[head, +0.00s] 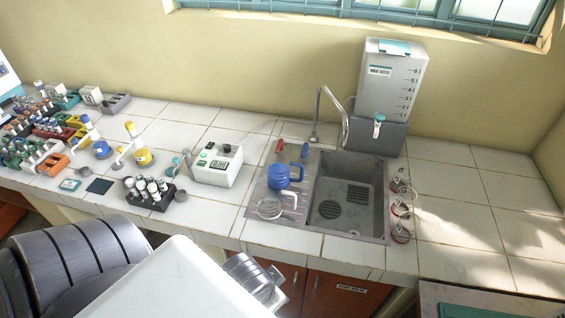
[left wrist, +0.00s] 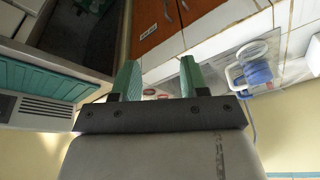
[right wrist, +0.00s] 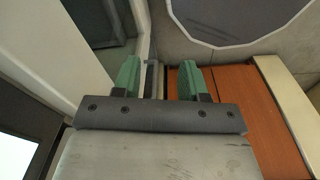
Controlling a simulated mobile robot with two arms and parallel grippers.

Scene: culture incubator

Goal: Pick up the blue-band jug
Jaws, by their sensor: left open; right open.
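A jug with blue on its body and a handle (head: 279,178) stands on the drainboard left of the sink. A clear jug with a pale handle (head: 269,209) stands just in front of it, with no blue visible on it. In the left wrist view the blue jug (left wrist: 257,74) shows at the right, close to the clear rim of the other. My left gripper (left wrist: 157,78) is open and empty, well apart from both jugs. My right gripper (right wrist: 160,80) is open and empty, facing a floor and cabinet area. Neither gripper's fingertips are clearly visible in the head view.
The sink (head: 345,192) has a curved tap (head: 319,115). Several small glass vessels (head: 401,205) stand at its right. A water tank (head: 391,80) stands behind. A white instrument (head: 217,165) and tube rack (head: 150,193) are left. The counter at the far right is clear.

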